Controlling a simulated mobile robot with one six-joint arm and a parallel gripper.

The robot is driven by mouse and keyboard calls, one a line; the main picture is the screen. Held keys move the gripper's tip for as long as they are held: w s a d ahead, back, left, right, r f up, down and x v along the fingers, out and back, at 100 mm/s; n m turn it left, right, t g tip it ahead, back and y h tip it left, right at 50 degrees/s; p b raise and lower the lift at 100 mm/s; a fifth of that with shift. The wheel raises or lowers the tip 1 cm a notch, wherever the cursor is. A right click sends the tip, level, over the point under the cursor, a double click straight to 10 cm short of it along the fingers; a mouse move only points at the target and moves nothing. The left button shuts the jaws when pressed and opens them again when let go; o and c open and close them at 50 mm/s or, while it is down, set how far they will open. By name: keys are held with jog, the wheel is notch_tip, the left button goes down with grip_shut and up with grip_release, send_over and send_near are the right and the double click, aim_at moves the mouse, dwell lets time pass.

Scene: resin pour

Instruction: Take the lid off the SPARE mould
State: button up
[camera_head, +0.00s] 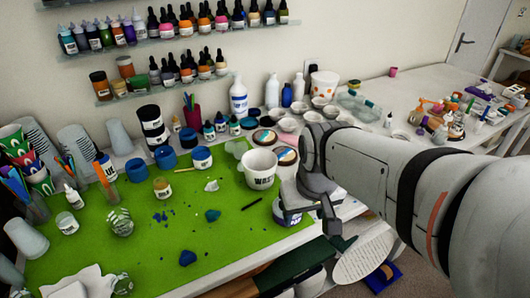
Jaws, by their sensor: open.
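My gripper (314,215) is open at the front right edge of the green mat (150,235), its jaws pointing down. A dark blue round container (287,215) with a pale label stands at the mat's edge, just left of and partly behind the jaws. Its label is too small to read, and I cannot tell whether the jaws touch it. I cannot make out the word SPARE anywhere, so which thing is the SPARE mould and its lid is not clear. My arm hides part of the table behind the gripper.
A white cup marked WASTE (260,170) stands close left of my gripper. Blue-lidded jars (201,158) and blue scraps (188,258) are on the mat. White bowls (288,124) and bottles (239,99) stand behind. The mat's front middle is fairly clear.

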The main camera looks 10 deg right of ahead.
jog(key=shift+o, duration=1.4)
jog(key=shift+n+g, duration=0.5)
jog(key=shift+g, duration=0.1)
jog(key=w+p, duration=0.1)
jog(key=w, duration=0.1)
jog(key=w+r+p, duration=0.1)
jog(key=w, duration=0.2)
jog(key=shift+r, duration=0.1)
jog(key=shift+n+g, duration=0.6)
jog(key=shift+n, duration=0.2)
jog(key=w+p, duration=0.1)
jog(key=w, duration=0.2)
jog(key=w+f+p, duration=0.1)
jog(key=w, duration=0.2)
jog(key=shift+w+a+f, duration=0.1)
jog(key=shift+w+f, duration=0.05)
jog(key=shift+w, duration=0.15)
jog(key=shift+w+f, duration=0.25)
jog(key=shift+f, duration=0.4)
notch_tip(320, 180, down, 7)
jog(key=shift+w+r+p, duration=0.1)
jog(key=shift+p, duration=0.65)
jog(key=shift+d, duration=0.2)
jog(key=shift+c, duration=0.3)
jog(key=c, duration=1)
